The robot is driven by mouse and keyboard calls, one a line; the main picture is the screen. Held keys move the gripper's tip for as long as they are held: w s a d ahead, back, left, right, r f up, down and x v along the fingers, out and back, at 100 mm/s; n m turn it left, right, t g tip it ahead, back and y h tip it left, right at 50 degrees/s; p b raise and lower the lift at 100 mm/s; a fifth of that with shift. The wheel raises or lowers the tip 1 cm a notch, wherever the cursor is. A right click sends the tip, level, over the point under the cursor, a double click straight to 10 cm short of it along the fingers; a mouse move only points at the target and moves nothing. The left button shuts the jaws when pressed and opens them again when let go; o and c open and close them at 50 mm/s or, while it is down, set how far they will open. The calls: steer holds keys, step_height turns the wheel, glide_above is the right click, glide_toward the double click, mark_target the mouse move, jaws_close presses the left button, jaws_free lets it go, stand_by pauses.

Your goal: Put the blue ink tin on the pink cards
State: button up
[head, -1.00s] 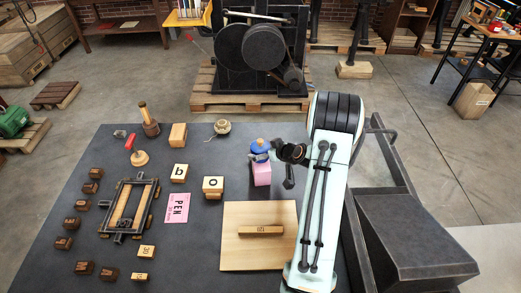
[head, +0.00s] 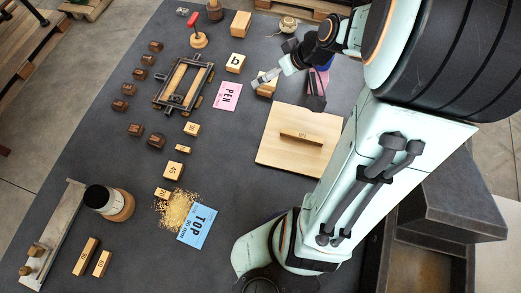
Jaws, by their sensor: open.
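The blue ink tin (head: 327,61) shows only as a dark blue patch behind my gripper. Just below that patch is a strip of the pink cards (head: 324,75). My wrist and fingers hide most of both, so I cannot tell exactly how the tin sits on the cards. My gripper (head: 291,87) is open, with its fingers spread, one to the left over the "o" block and one to the right in front of the pink cards. I see nothing held between the fingers.
A pale wooden board (head: 275,152) with a wooden bar lies nearer. The "o" block (head: 267,90) is partly covered by my gripper. A pink PEN card (head: 227,96), a blue TOP card (head: 197,228) and several type blocks lie left. Open grey table lies between them.

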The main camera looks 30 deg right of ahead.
steer(key=s+a+r+g+h, duration=0.1)
steer(key=s+a+r+g, duration=0.1)
steer(key=s+a, duration=0.4)
steer(key=s+a+r+g, duration=0.2)
steer(key=s+a+g, duration=0.2)
steer(key=s+a, duration=0.3)
steer(key=s, duration=0.4)
steer(key=shift+s+h, duration=0.3)
steer(key=shift+h, duration=0.1)
